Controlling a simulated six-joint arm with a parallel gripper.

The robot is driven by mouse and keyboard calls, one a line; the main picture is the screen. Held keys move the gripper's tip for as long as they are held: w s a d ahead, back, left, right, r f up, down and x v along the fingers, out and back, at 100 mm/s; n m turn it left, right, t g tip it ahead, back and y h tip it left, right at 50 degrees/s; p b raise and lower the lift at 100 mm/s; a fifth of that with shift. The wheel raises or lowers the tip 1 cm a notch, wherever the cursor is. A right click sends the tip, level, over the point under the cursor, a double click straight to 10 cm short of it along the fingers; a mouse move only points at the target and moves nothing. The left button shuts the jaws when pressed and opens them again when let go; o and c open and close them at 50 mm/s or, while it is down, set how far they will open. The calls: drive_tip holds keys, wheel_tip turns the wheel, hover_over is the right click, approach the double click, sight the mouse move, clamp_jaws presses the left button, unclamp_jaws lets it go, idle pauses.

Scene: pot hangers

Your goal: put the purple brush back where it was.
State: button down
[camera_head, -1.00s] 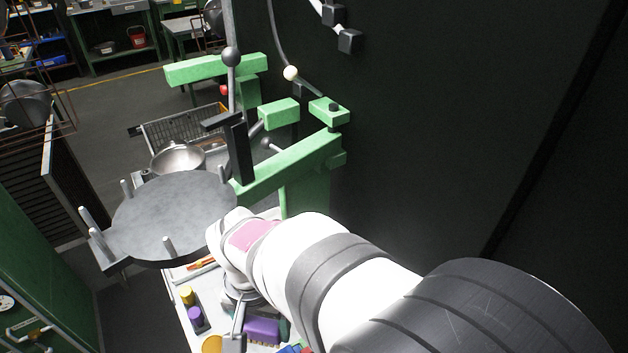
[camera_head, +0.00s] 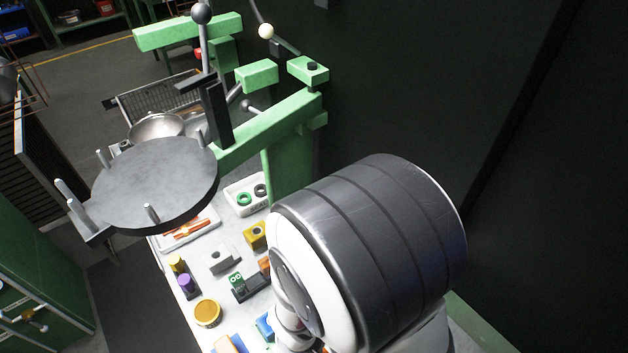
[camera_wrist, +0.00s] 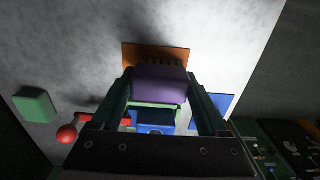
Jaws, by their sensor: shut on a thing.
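The purple brush (camera_wrist: 160,88) shows in the wrist view, held between the two fingers of my gripper (camera_wrist: 159,78). A dark, bristle-like edge shows on its far side. An orange flat patch (camera_wrist: 131,53) lies on the grey surface beyond the brush and is partly covered by it. I cannot tell whether the brush touches this patch or is above it. In the head view my arm hides the gripper and the brush.
In the wrist view a green block (camera_wrist: 35,104), a red ball (camera_wrist: 67,134), a blue patch (camera_wrist: 222,103) and a blue block (camera_wrist: 155,118) are nearby. In the head view small parts, a yellow round tin (camera_head: 208,313) and a green frame (camera_head: 270,125) stand left of my arm.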

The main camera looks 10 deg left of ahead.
unclamp_jaws()
wheel_tip(320, 180, up, 12)
drive_tip(key=s+d+r+m+y, duration=0.1)
drive_tip(key=s+d+r+m, duration=0.1)
drive_tip(key=d+m, duration=0.3)
drive_tip(key=s+d+r+m, duration=0.2)
drive_tip(key=d+r+m, duration=0.3)
drive_tip(key=m, duration=0.4)
drive_tip(key=shift+d+r+m+y, duration=0.2)
drive_tip(key=shift+d+m+y, duration=0.15)
drive_tip(key=shift+d, duration=0.35)
